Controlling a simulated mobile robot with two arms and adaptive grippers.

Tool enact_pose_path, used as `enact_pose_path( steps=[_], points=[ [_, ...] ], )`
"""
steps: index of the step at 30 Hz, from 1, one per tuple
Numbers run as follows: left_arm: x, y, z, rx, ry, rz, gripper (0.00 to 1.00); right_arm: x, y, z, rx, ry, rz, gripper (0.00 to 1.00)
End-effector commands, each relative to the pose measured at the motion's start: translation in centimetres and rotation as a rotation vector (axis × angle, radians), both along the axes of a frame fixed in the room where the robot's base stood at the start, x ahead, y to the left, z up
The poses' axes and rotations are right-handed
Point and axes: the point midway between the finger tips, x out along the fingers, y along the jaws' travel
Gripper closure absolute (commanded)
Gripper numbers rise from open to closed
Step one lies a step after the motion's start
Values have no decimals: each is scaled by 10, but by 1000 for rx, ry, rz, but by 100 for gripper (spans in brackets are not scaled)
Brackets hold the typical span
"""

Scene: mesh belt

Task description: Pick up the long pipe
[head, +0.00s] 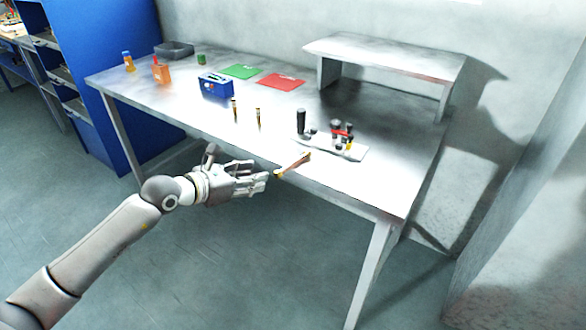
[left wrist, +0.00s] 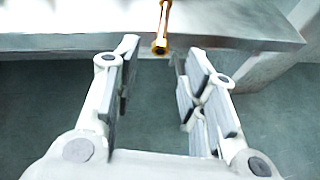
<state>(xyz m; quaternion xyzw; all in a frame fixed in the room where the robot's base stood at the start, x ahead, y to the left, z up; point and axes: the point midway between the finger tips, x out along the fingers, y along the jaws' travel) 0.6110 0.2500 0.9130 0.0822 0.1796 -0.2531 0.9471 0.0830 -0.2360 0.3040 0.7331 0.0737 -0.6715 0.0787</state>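A long copper-coloured pipe (head: 295,164) with a brass end lies at the front edge of the table, its near end pointing at my left gripper. In the left wrist view the pipe (left wrist: 162,28) comes in from the top, its brass end just past the table edge, roughly between the fingertips. My left gripper (head: 264,179) is in front of the table edge. In the left wrist view the gripper (left wrist: 157,58) is open and empty, its fingers apart on either side of the pipe's line. My right gripper is not in view.
The table (head: 190,111) also holds two short upright pipes (head: 258,119), a white fixture with dark and red parts (head: 347,151), a blue box (head: 215,86), green and red mats (head: 281,82), and a raised shelf (head: 385,52). Open floor lies in front.

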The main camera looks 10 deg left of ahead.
Motion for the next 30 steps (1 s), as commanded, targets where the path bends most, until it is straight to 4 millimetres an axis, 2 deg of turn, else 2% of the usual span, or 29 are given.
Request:
enact_pose_path(
  steps=[9,16,24,30],
  points=[
    [36,-21,-15,-1,0,0,61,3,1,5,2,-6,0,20],
    [48,-29,-20,-2,-1,-1,61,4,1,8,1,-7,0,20],
    [76,-45,-32,-3,0,1,61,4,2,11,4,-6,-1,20],
    [82,-49,-37,-1,0,0,61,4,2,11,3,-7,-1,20]
  ],
)
